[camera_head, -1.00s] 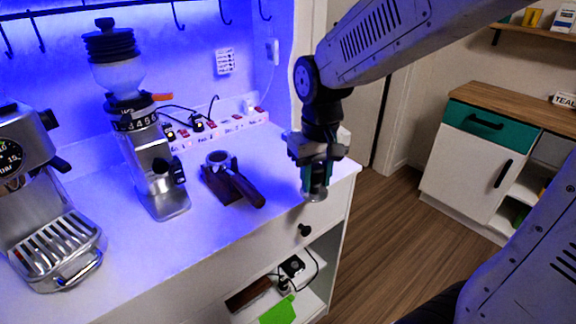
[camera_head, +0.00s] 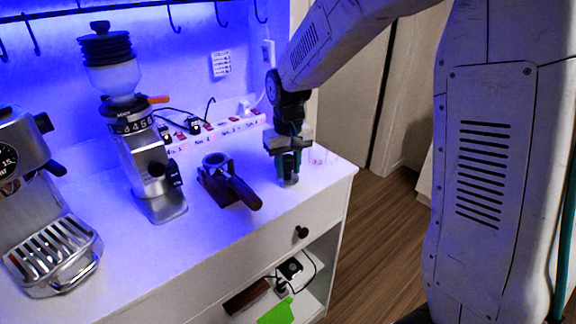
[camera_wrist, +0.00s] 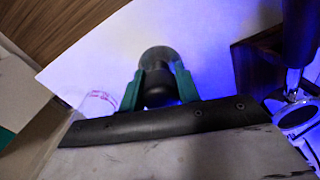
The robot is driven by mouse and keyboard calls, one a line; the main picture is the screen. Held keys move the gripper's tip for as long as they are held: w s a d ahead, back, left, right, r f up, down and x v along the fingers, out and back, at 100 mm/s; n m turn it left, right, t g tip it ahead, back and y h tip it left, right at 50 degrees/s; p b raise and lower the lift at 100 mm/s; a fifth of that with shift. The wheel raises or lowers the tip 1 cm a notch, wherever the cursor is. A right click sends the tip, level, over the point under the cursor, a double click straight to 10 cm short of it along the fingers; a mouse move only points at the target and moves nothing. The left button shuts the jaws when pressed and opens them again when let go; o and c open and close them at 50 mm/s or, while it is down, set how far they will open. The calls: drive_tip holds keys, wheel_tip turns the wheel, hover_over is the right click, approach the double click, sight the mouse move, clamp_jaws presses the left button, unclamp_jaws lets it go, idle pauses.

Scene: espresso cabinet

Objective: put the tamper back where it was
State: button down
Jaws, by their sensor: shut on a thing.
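My gripper (camera_head: 288,163) is shut on the tamper (camera_head: 288,181), with its green fingers on either side of the tamper's dark handle. The tamper hangs upright, its metal base down, over the right part of the white counter (camera_head: 245,235). I cannot tell whether the base touches the counter. The wrist view also shows the tamper's round base (camera_wrist: 160,56) beyond the fingers (camera_wrist: 158,92). The portafilter (camera_head: 238,187) rests in a dark wooden stand (camera_head: 213,188) to the left of my gripper.
A small clear item with red markings (camera_head: 318,156) stands just right of my gripper, near the counter's right edge. The grinder (camera_head: 150,165) and espresso machine (camera_head: 45,240) stand further left. A power strip (camera_head: 215,133) runs along the back. The counter's front middle is clear.

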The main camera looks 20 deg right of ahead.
drive_tip(key=c, duration=1)
unclamp_jaws()
drive_tip(key=shift+f, duration=0.1)
